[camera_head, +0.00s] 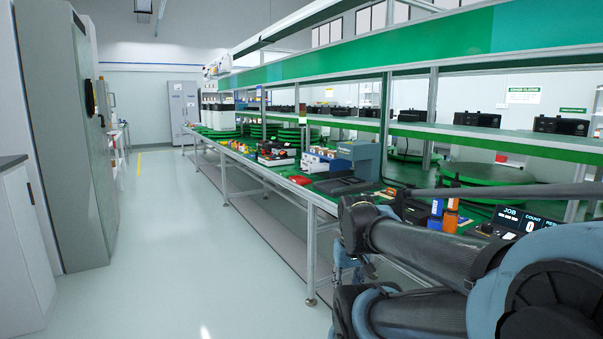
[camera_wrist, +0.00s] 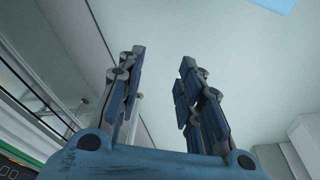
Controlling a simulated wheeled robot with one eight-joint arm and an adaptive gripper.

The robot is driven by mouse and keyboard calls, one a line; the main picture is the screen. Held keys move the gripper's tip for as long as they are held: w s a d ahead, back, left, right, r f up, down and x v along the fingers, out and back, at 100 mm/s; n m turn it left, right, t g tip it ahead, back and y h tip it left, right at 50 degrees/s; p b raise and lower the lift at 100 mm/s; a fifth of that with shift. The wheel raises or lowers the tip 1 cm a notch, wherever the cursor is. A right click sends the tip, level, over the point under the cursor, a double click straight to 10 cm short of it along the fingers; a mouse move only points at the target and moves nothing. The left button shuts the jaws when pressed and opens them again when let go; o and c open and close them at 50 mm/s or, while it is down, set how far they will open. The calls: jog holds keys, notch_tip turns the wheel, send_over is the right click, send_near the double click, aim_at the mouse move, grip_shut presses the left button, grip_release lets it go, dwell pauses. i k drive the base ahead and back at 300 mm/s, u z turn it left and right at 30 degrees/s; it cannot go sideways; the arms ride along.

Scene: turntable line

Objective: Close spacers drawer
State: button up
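No drawer marked for spacers can be made out in either view. My gripper (camera_wrist: 162,57) shows in the wrist view with its two blue jointed fingers apart and nothing between them. In the head view my dark arm fills the lower right and hides part of the bench (camera_head: 311,196). I cannot tell from these frames whether any drawer stands open.
The long green-topped bench runs away along the right, with small blue-and-white bins (camera_head: 322,161) and a grey-blue machine (camera_head: 358,158) on it. A job counter display (camera_head: 517,219) stands near my arm. A tall grey cabinet (camera_head: 62,130) stands left. The aisle floor (camera_head: 165,240) is clear.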

aim_at(307, 167)
jog(key=k, duration=0.65)
jog(key=z, duration=0.25)
jog(key=i, duration=1.65)
jog(key=u, duration=0.5)
